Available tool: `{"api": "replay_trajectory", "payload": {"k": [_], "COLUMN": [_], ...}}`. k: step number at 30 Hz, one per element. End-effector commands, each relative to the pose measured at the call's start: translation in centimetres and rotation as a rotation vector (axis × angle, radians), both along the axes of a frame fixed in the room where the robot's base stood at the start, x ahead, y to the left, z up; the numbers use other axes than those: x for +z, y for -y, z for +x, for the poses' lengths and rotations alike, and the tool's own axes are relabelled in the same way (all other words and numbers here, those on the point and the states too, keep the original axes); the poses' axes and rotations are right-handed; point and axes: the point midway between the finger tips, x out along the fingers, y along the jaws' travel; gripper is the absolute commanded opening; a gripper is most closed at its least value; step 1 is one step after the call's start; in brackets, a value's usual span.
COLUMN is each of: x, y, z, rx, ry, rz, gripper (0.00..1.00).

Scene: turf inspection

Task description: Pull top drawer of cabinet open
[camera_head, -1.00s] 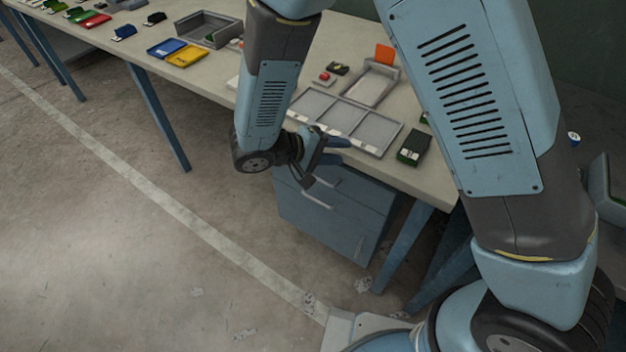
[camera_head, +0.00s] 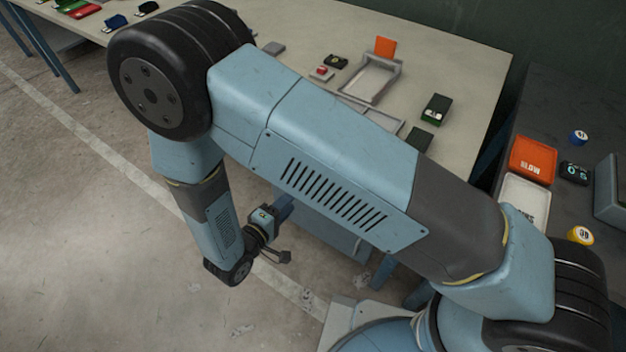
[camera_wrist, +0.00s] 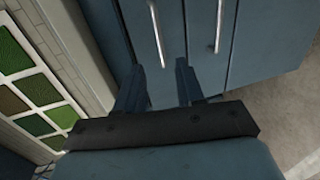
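The blue-grey cabinet (camera_head: 325,232) stands under the table, mostly hidden behind my arm in the head view. In the wrist view the top drawer (camera_wrist: 108,30) is the panel nearest the table, with a pale bar handle (camera_wrist: 157,32). A lower drawer (camera_wrist: 246,55) has a similar handle (camera_wrist: 218,25). Both fronts look shut. My gripper (camera_wrist: 160,65) is open and empty in front of the drawers. The near end of the top handle appears between its fingertips; I cannot tell how far apart in depth they are. In the head view the fingers (camera_head: 284,208) are partly hidden.
The table (camera_head: 455,60) has its edge just above the cabinet, with a sample tray (camera_wrist: 35,85) near that edge. A grey tray (camera_head: 372,80) and small boxes lie on top. Open floor (camera_head: 80,230) lies to the left.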

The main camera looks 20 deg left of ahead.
Motion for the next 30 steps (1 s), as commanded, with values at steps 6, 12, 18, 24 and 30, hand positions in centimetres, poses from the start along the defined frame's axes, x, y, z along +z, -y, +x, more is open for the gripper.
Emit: {"api": "replay_trajectory", "payload": {"k": [6,12,18,24,30], "x": [-0.8,-1.5,-2.1,-2.4,-2.5], "y": [1.0,2.0,2.7,3.1,3.2], "z": [3.3,6.7,9.4,10.9,11.2], "rx": [0.002,0.001,0.001,0.002,0.004], "ry": [-0.001,0.0,0.0,0.0,-0.001], "rz": [-0.003,-0.002,-0.002,-0.001,-0.001], "gripper": [0.38,0.38,0.38,0.38,0.38]}}
